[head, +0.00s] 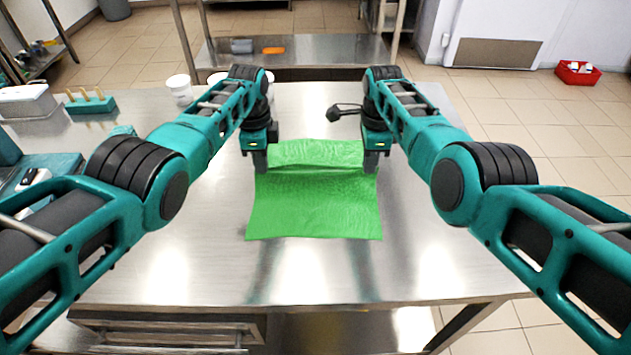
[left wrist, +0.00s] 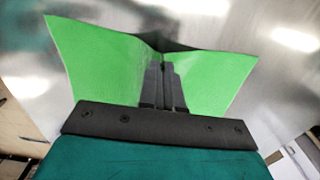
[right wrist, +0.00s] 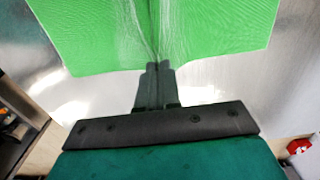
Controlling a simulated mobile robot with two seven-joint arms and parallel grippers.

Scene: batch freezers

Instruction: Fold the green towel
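The green towel (head: 315,208) lies on the steel table, its near part flat and its far part raised in a fold line between my grippers. My left gripper (head: 260,163) is at the towel's left edge; in the left wrist view its fingers are together with the towel (left wrist: 105,62) pinched between them. My right gripper (head: 371,163) is at the right edge; in the right wrist view its fingers are together and the towel (right wrist: 90,35) creases into them. The fingertips themselves are partly hidden by cloth.
The steel table (head: 420,270) is clear around the towel's near side. White cups (head: 179,88) and a teal block with pegs (head: 90,104) stand at the left. A dark, small object (head: 335,113) lies behind the towel. A red bin (head: 577,73) is on the floor.

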